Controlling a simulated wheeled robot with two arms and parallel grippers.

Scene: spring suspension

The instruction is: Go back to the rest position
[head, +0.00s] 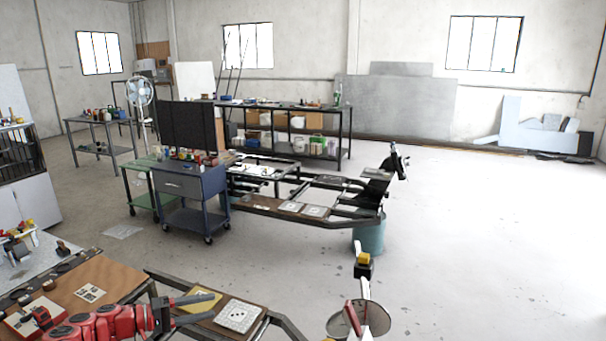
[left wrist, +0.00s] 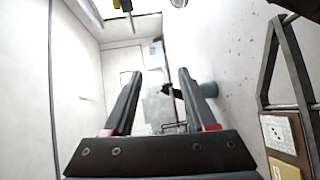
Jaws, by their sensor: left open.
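My left gripper (head: 212,308) is at the lower left of the head view, at the end of my red arm. Its two dark fingers point right and stand apart with nothing between them. In the left wrist view the fingers (left wrist: 160,73) are also spread and empty, with the floor and a wall far behind them. A near metal frame (head: 284,324) carries a brown board with a white patterned plate (head: 238,316) and a yellow one (head: 200,301), close to the fingers in the picture. My right gripper is not in view.
A workbench (head: 110,275) with small items lies at the lower left. A blue tool cart (head: 190,185) and a second metal frame (head: 345,215) on a teal drum (head: 369,235) stand farther back. An upright tool-like object (head: 364,290) stands at the lower middle. The right floor is clear.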

